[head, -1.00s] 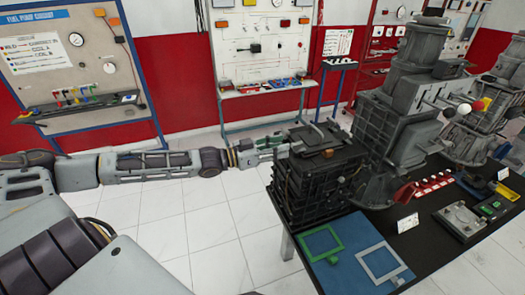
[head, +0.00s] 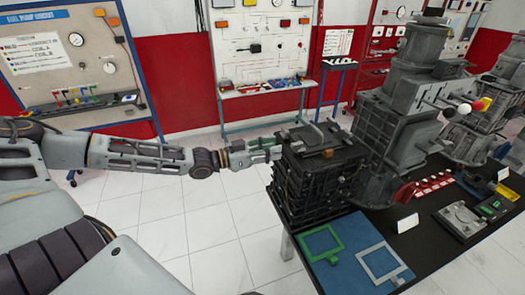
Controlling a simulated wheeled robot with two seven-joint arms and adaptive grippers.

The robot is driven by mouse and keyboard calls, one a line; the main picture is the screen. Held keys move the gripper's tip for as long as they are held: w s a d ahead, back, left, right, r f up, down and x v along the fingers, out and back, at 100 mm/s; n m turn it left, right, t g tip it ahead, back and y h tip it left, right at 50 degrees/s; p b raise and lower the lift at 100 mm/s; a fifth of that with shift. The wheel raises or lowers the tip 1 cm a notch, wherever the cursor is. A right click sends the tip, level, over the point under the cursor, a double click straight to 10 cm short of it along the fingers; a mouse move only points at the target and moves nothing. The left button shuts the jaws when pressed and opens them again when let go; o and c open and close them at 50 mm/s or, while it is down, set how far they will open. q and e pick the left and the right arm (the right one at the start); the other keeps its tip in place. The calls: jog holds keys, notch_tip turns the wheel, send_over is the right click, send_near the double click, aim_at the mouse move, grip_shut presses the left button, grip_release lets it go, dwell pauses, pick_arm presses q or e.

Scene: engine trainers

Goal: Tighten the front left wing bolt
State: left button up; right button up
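A black ribbed box-shaped unit (head: 312,190) stands on the left end of the dark table, with a flat lid and a metal bar across its top. My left gripper (head: 272,149) is at the upper left edge of this unit, level with its lid. Its fingertips are close to the edge, and I cannot tell whether they touch anything. The fingers are too small in view to tell open from shut. I cannot make out a wing bolt; that spot is small and partly covered by the gripper. My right gripper is not in view.
A large grey engine trainer (head: 393,130) stands right of the black unit. A blue mat (head: 345,277) with a green frame (head: 321,244) and a grey frame (head: 380,262) lies in front. Training boards stand along the wall. The tiled floor at left is clear.

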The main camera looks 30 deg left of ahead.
pick_arm(q)
jog(key=shift+v, duration=0.85)
dwell(0.5)
jog(key=shift+s+a, duration=0.2)
jog(key=shift+s, duration=0.2)
dwell(0.5)
jog(key=shift+f, duration=0.1)
